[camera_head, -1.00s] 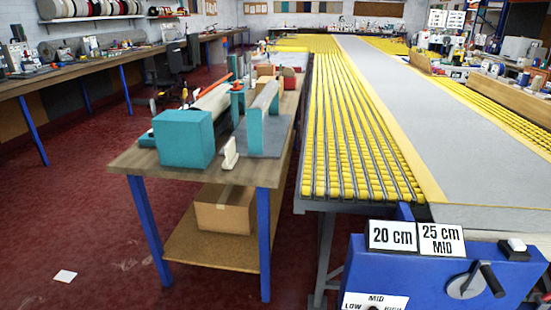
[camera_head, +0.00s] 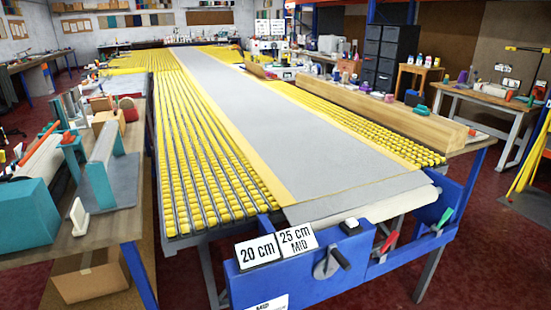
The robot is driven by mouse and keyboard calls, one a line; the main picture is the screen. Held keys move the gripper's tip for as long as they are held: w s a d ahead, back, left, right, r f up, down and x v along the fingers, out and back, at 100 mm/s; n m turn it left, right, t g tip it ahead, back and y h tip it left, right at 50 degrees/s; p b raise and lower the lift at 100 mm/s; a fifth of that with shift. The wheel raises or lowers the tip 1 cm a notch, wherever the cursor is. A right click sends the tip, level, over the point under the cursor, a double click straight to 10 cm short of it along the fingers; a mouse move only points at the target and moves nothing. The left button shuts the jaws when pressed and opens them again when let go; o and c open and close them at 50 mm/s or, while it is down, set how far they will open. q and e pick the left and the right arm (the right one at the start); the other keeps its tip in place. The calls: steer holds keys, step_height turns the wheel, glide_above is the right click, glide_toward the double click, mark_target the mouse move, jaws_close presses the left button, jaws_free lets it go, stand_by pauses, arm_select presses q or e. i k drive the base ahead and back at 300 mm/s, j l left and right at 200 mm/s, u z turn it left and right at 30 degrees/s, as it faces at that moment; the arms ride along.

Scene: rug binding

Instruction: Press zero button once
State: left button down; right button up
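A blue machine panel (camera_head: 300,262) stands at the near end of the long roller table. A white-topped button on a black base (camera_head: 351,226) sits on the panel's top edge. I see no zero marking on it, so I cannot tell whether it is the zero button. Left of it are two signs, "20 cm" (camera_head: 257,251) and "25 cm MID" (camera_head: 297,240). Below the button is a round metal dial with a black lever (camera_head: 332,262). Another label (camera_head: 268,303) is cut off at the bottom edge. Neither of my grippers is in view.
Grey material (camera_head: 280,120) runs along the table between yellow rollers (camera_head: 190,150). A red-handled lever (camera_head: 388,242) and a green-handled lever (camera_head: 442,220) are on the panel's right. A wooden bench (camera_head: 112,228) stands left. Red floor (camera_head: 490,245) is open at right.

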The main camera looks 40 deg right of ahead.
mark_target(352, 222)
steer(key=z, duration=1.75)
